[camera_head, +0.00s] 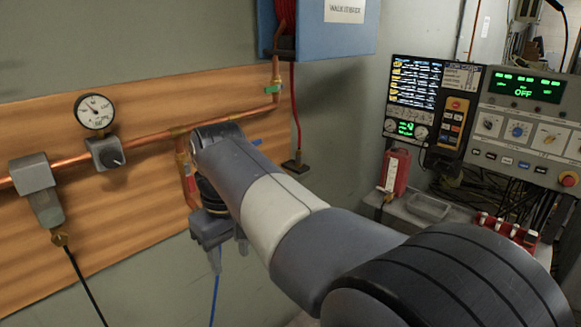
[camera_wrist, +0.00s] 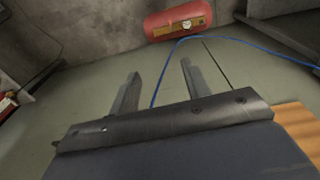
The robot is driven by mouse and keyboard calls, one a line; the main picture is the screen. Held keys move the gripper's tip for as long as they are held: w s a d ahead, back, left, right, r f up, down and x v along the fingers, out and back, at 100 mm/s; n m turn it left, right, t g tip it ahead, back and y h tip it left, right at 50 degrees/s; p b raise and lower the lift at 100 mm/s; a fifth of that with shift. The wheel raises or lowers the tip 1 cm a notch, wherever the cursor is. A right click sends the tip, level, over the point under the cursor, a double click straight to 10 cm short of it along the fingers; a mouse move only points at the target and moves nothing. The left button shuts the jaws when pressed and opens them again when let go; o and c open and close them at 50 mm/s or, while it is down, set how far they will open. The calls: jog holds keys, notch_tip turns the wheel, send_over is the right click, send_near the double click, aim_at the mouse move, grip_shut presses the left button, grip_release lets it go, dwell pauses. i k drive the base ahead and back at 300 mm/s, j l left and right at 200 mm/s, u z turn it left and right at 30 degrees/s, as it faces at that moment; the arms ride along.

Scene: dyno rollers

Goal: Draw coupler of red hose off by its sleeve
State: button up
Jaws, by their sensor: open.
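A thin red hose (camera_head: 297,105) hangs from the blue box on the wall and runs down to a small dark fitting (camera_head: 295,165) on the wall, just right of my arm. The coupler and its sleeve are too small to make out there. My gripper (camera_head: 229,262) points down below the copper pipe, left of and lower than the red hose's end. In the wrist view my gripper (camera_wrist: 159,68) has its two fingers apart. A blue hose (camera_wrist: 225,39) runs past between them in the picture; it appears beyond the fingers, not clasped. The red hose is not visible in the wrist view.
A copper pipe (camera_head: 145,146) crosses the wooden board, with a gauge (camera_head: 94,111) and a grey filter unit (camera_head: 35,180). My arm hides part of the pipe. A red tank (camera_wrist: 180,20) lies on the floor. Control panels (camera_head: 530,115) stand at the right.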

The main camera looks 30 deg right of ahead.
aim_at(299, 153)
jog(key=i+l, duration=0.1)
jog(key=l, duration=0.35)
jog(key=i+l, duration=0.1)
jog(key=l, duration=0.3)
jog(key=i+l, duration=0.1)
jog(key=l, duration=0.35)
jog(key=i+l, duration=0.1)
jog(key=l, duration=0.3)
jog(key=i+l, duration=0.1)
jog(key=i, duration=0.35)
jog(key=i+l+z, duration=0.1)
jog(key=i, duration=0.35)
